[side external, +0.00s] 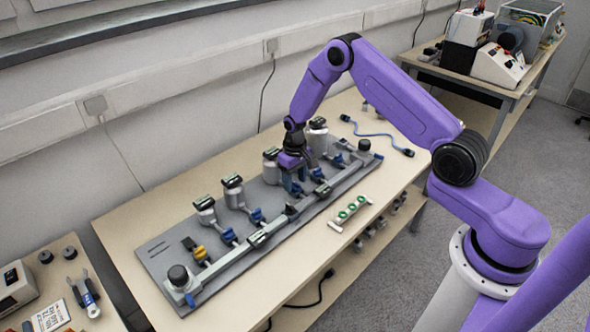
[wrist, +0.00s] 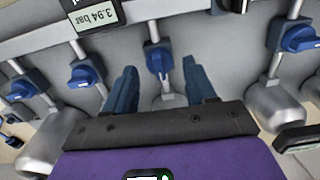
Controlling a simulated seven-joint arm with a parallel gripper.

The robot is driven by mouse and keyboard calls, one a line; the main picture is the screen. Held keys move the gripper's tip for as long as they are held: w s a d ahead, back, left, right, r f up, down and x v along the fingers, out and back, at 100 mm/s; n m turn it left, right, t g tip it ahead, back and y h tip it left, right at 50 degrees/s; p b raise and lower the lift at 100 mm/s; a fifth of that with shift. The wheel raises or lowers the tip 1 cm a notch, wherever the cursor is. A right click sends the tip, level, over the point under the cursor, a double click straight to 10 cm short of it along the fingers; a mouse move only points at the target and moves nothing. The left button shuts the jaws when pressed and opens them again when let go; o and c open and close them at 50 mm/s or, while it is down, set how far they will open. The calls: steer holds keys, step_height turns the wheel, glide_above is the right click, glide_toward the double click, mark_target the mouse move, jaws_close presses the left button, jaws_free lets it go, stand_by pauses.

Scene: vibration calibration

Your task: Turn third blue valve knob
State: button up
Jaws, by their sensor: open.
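My gripper (side external: 293,182) is low over the middle-right part of the grey valve board (side external: 160,262). In the wrist view its two blue fingers (wrist: 160,75) are open and apart. A blue valve knob (wrist: 157,60) shows in the gap between the fingertips, with no clear contact on either side. In the side view this knob is hidden or blends with the blue fingers. Two other blue knobs (side external: 228,235) (side external: 257,215) stand left of my gripper. In the wrist view, blue knobs show on the left (wrist: 85,75) (wrist: 20,88) and on the right (wrist: 300,38).
A yellow valve (side external: 200,253) sits at the board's left end. Canisters with dark tops (side external: 232,188) line the back. A grey pipe (side external: 262,235) runs along the front. A display reading 3.94 bar (wrist: 95,13) is near. A green-ringed part (side external: 350,212) and blue cable (side external: 375,134) lie on the table.

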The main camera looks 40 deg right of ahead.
mark_target(295, 182)
step_height(295, 182, up, 17)
steer(key=shift+r, duration=0.15)
stand_by(0.4)
steer(key=s+a+r+n, duration=0.35)
steer(key=s+a, duration=0.25)
steer(key=s, duration=0.2)
steer(key=s+a+r+n, duration=0.35)
steer(key=s+a, duration=0.25)
steer(key=s, duration=0.2)
steer(key=s+d+r+n, duration=0.1)
steer(key=s+n, duration=0.2)
steer(key=s, duration=0.8)
steer(key=s+d+r+n, duration=0.1)
steer(key=s+d+n, duration=0.1)
steer(key=s, duration=0.9)
steer(key=shift+s+n, duration=0.35)
steer(key=shift+n, duration=0.05)
